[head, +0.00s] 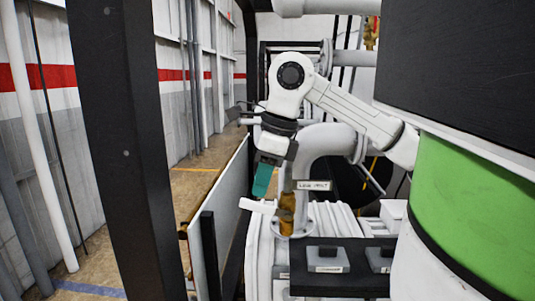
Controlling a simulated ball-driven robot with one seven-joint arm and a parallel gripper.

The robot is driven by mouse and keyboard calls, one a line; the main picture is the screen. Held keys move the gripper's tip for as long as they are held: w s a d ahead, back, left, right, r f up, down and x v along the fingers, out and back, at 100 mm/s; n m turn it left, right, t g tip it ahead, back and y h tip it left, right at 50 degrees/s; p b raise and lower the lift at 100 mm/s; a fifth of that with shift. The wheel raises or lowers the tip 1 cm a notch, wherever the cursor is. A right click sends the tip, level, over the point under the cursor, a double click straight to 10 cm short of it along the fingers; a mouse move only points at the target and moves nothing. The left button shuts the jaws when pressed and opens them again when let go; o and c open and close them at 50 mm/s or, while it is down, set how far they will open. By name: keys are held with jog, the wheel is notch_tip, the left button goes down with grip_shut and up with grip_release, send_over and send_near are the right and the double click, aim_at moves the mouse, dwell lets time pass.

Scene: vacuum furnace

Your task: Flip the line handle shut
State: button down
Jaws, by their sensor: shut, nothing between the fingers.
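The line handle (258,206) looks like a short white lever, sticking out to the left from a brass-coloured valve (287,213) on the vertical white pipe. A small label (314,185) beside the valve seems to begin with "LINE". My gripper (262,191), with teal fingers, is shut and empty. It points down just above the handle. Whether the fingertips touch the handle cannot be told from this view. My gripper and wrist cover part of the pipe behind.
A dark upright post (132,150) stands at the left. A large green and black cylinder (475,220) fills the right. A white bent pipe (325,137) rises behind the valve. Small labelled boxes (327,260) sit on a dark shelf in front at the lower right.

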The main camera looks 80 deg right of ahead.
jog(key=shift+w+f, duration=0.15)
jog(key=shift+f, duration=0.45)
jog(key=shift+f, duration=0.1)
jog(key=shift+w+f+b, duration=0.1)
jog(key=shift+f+b, duration=0.05)
jog(key=shift+b, duration=0.3)
jog(key=shift+w+f+b, duration=0.2)
jog(key=shift+f+b, duration=0.25)
jog(key=shift+b, duration=0.8)
jog(key=b, duration=0.3)
jog(key=shift+w+a+f, duration=0.1)
jog(key=shift+w+f, duration=0.2)
jog(key=shift+w, duration=0.1)
jog(key=shift+r, duration=0.15)
